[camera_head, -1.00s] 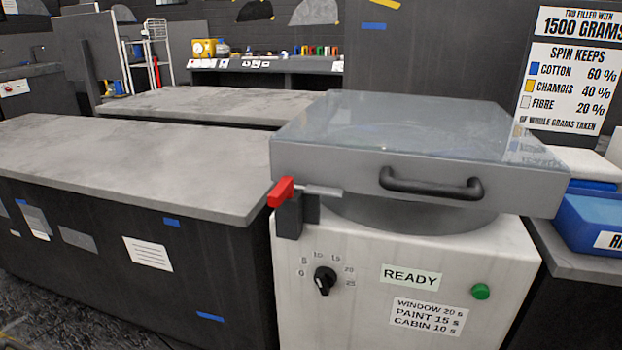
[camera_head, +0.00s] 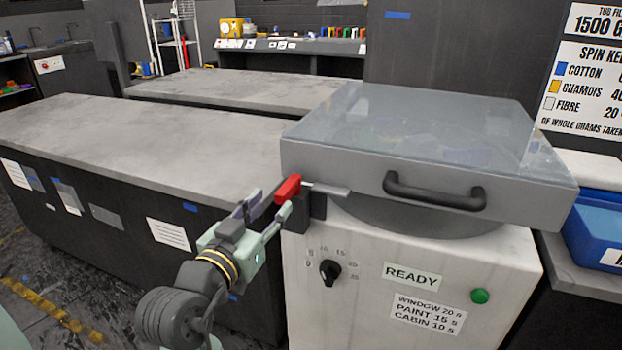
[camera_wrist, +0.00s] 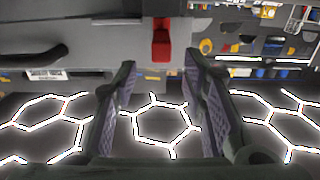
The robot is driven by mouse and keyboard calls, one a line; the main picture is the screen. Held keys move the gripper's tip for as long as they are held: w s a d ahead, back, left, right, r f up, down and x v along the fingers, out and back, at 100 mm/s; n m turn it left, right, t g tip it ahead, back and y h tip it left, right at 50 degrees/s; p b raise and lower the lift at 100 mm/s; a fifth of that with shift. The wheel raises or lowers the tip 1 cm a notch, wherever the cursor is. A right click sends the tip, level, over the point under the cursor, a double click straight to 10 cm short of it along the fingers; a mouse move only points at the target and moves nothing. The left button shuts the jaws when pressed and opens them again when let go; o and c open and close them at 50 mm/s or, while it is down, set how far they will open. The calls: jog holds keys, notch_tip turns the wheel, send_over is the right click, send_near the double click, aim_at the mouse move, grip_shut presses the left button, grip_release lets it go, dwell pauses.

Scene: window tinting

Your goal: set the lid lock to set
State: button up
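The lid lock is a red-handled lever (camera_head: 288,188) on a dark block at the left front corner of the spinner. Its metal bar points right, under the front of the lid (camera_head: 340,176). My gripper (camera_head: 270,206) is open and empty, just in front of and below the red handle. In the wrist view the red handle (camera_wrist: 161,40) lies just beyond and between the two spread fingertips (camera_wrist: 158,66). A gap seems to remain between the handle and both fingers. The lid is down and has a black handle (camera_head: 434,192).
The white spinner body (camera_head: 440,265) has a dial (camera_head: 330,271), a green button (camera_head: 480,296) and a READY label (camera_head: 411,276). A grey-topped bench (camera_head: 130,150) stands to the left. A blue tub (camera_head: 595,225) sits to the right.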

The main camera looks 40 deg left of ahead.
aim_at(293, 180)
jog(key=p+x, duration=0.2)
jog(key=x, duration=0.8)
jog(key=shift+a, duration=0.15)
jog(key=shift+c, duration=0.4)
grip_shut()
